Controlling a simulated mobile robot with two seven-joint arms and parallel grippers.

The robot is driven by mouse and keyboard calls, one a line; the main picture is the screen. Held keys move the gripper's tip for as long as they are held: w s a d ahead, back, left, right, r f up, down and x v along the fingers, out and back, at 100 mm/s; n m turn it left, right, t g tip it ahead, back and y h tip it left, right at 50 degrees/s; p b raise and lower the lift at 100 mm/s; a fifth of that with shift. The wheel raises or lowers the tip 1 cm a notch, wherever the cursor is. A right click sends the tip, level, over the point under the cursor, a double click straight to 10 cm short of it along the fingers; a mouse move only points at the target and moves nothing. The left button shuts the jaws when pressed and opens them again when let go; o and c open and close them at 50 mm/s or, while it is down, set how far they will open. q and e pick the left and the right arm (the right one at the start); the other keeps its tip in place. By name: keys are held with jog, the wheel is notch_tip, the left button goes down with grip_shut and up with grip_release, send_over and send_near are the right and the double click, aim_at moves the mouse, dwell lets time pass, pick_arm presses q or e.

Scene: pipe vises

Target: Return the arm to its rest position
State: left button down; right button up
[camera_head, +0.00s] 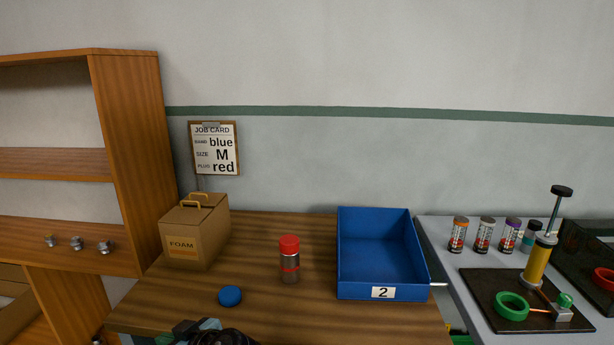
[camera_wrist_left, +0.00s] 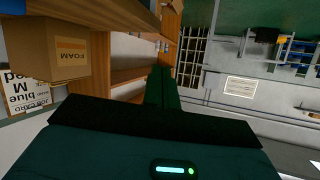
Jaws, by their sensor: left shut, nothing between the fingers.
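My left gripper (camera_head: 203,328) shows only in part at the bottom edge of the head view, low in front of the wooden table. It is shut and holds nothing. It is apart from the blue round cap (camera_head: 230,296) and the red-capped jar (camera_head: 289,260) on the table. My right gripper is not in view.
A blue tray (camera_head: 342,255) marked 2 stands at the table's right. A job card (camera_head: 214,149) hangs on the wall. A grey bench (camera_head: 450,285) at the right holds several small canisters and a yellow pump (camera_head: 536,262). A wooden shelf (camera_head: 128,160) stands at the left.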

pick_arm(q)
jog(key=s+d+f+m+t+h+p, duration=0.1)
jog(key=s+f+m+h, duration=0.5)
jog(key=f, duration=0.5)
jog(key=s+d+f+m+t+h, duration=0.15)
jog(key=s+f+m, duration=0.25)
jog(key=s+f, duration=0.55)
jog(key=s+d+f+m+h, duration=0.1)
jog(key=s+d+f+h, duration=0.1)
jog(key=s, duration=0.8)
jog(key=s+d+f+m+h+p, duration=0.1)
jog(key=s+h, duration=0.3)
jog(key=s, duration=0.6)
jog(key=shift+s+d+f+m+h, duration=0.25)
jog(key=shift+d+f+m+h, duration=0.15)
jog(key=shift+m, duration=0.3)
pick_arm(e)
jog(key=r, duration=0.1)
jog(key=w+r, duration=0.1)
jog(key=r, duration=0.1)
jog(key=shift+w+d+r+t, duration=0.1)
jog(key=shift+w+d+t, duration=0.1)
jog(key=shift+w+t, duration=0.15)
